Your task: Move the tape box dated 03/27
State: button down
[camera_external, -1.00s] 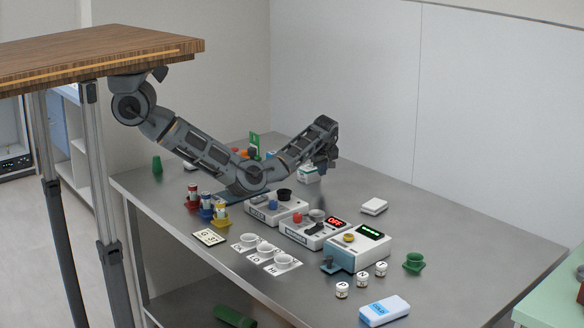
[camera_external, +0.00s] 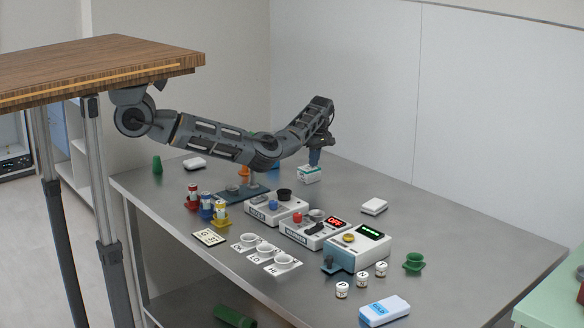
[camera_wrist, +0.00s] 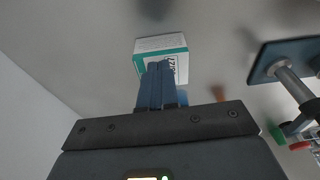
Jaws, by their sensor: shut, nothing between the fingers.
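A small white box with green edges (camera_external: 308,175) stands on the steel table toward the back. In the wrist view the same box (camera_wrist: 145,44) shows dark print on one face, partly hidden by my fingers; I cannot read the whole date. My gripper (camera_external: 314,164) points down at the box from above in the outside view. In the wrist view my gripper's fingers (camera_wrist: 160,66) are together, with their tips overlapping the box's face. Nothing is held between them. I cannot tell whether they touch the box.
A blue stand (camera_external: 240,195) with a post stands left of the box. Boxy devices, one a white-and-teal unit (camera_external: 352,252), stand in front. A white block (camera_external: 374,206) lies to the right. White cups (camera_external: 265,249) stand at the front.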

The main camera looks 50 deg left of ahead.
aim_at(306, 166)
jog(key=a, duration=0.3)
jog(key=shift+a, duration=0.1)
jog(key=shift+a+f, duration=0.1)
jog(key=shift+a, duration=0.15)
jog(key=shift+s+f, duration=0.1)
jog(key=shift+f, duration=0.65)
